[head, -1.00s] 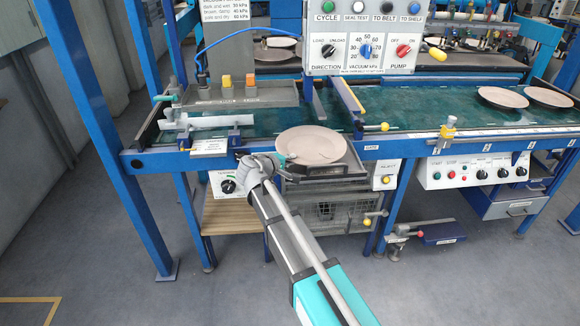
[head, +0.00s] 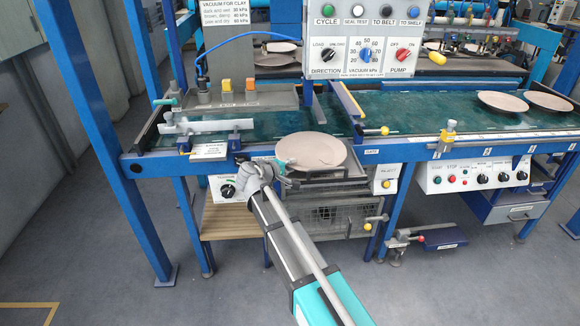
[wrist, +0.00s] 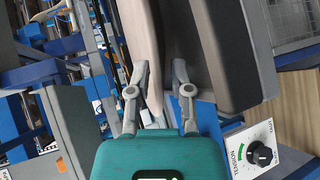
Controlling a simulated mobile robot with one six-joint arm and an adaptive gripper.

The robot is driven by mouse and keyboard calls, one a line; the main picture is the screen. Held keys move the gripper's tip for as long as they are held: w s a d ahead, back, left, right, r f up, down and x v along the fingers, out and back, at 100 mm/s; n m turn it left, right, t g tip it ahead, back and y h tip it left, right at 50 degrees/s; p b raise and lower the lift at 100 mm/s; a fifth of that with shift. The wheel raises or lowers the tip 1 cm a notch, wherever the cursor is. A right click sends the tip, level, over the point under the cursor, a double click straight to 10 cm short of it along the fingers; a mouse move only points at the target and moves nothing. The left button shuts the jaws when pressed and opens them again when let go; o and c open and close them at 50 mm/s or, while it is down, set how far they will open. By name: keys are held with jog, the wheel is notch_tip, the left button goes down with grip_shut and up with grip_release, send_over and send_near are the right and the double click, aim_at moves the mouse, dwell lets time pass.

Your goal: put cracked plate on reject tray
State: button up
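The cracked plate (head: 318,150) is a round beige plate at the front edge of the blue frame, above the dark reject tray (head: 350,174). I cannot tell whether it rests on the tray. My gripper (head: 285,170) is at the plate's left front rim. In the wrist view the plate (wrist: 140,25) shows edge-on, with its rim between the fingertips of my gripper (wrist: 160,68). The tray (wrist: 238,45) is the dark block to the right. Whether the fingers press on the rim is unclear. The crack is too small to make out.
A vacuum control panel (head: 368,45) hangs above the green belt (head: 420,115). Two plates (head: 503,102) (head: 549,102) lie on the belt at right. A tension knob (head: 228,191) is left of my gripper. A wire basket (head: 325,219) is below.

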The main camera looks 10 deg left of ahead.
jog(key=shift+r, duration=0.2)
jog(key=p+v, duration=0.4)
jog(key=v, duration=0.8)
jog(key=shift+f, duration=0.1)
dwell(0.7)
jog(key=s+d+f+m+g+y, duration=0.1)
jog(key=s+d+f+m+g, duration=0.2)
jog(key=d, duration=0.7)
jog(key=s+d+f+m+g+y, duration=0.1)
jog(key=d+f+m+g, duration=0.25)
jog(key=d, duration=0.65)
jog(key=s+d+f+m+g, duration=0.2)
jog(key=d+f+g, duration=0.15)
jog(key=d, duration=0.65)
jog(key=s+d+f+m+g+y, duration=0.2)
jog(key=s+d+m+y, duration=0.1)
jog(key=s+d, duration=0.4)
jog(key=shift+s+f+m+y, duration=0.25)
jog(key=shift+m+y, duration=0.1)
jog(key=shift+y, duration=0.55)
jog(key=shift+d+r, duration=0.1)
jog(key=shift+d, duration=0.05)
notch_tip(320, 180, up, 15)
jog(key=p, duration=1.5)
jog(key=shift+f, duration=0.2)
